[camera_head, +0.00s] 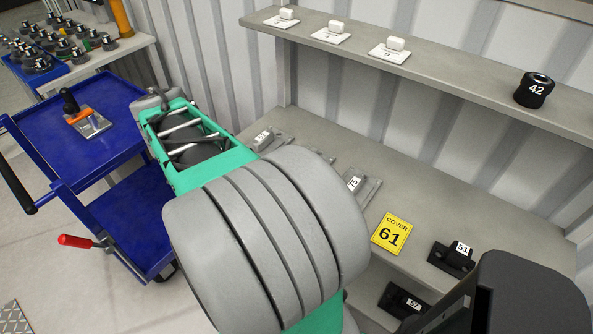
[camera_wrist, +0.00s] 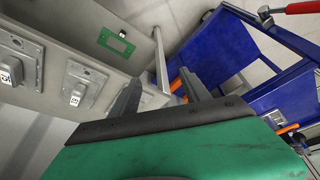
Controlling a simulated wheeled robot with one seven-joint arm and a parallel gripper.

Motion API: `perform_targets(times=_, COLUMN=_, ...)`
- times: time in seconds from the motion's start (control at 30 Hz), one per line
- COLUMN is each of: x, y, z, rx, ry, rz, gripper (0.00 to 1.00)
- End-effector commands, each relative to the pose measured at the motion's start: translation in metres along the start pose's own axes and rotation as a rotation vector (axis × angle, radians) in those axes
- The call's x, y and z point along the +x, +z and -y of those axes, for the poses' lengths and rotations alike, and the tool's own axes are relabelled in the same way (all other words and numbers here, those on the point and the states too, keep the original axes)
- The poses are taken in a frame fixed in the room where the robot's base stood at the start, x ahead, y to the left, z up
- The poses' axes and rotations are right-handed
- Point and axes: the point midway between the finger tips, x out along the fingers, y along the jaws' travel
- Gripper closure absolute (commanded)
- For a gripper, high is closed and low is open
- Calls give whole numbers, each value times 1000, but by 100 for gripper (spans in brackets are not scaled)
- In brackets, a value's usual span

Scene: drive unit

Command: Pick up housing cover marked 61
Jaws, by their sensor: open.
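A yellow card reading "COVER 61" (camera_head: 391,233) lies on the grey bench shelf in the head view. Several grey housing covers with white labels sit behind it, among them one cover (camera_head: 358,184) and a farther one (camera_head: 266,139). Their small numbers are hard to read, so I cannot tell which is marked 61. In the wrist view, two grey covers show at left, one at the edge (camera_wrist: 18,62) and one beside it (camera_wrist: 84,82). My gripper (camera_wrist: 159,78) is open, with nothing visible between its fingers. My arm hides part of the bench in the head view.
Black parts marked 51 (camera_head: 454,258) and 57 (camera_head: 401,301) are at lower right. A black part marked 42 (camera_head: 535,90) stands on the upper shelf (camera_head: 455,83).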

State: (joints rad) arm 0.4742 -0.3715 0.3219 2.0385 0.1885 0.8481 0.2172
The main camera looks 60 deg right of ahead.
Motion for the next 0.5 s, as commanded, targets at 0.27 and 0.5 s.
perform_targets(times=0.27, x=78, y=-73, z=-234, rx=756, ry=273, rz=-52, gripper=45)
perform_targets(times=0.5, x=104, y=-70, z=-267, rx=829, ry=302, rz=-61, gripper=45)
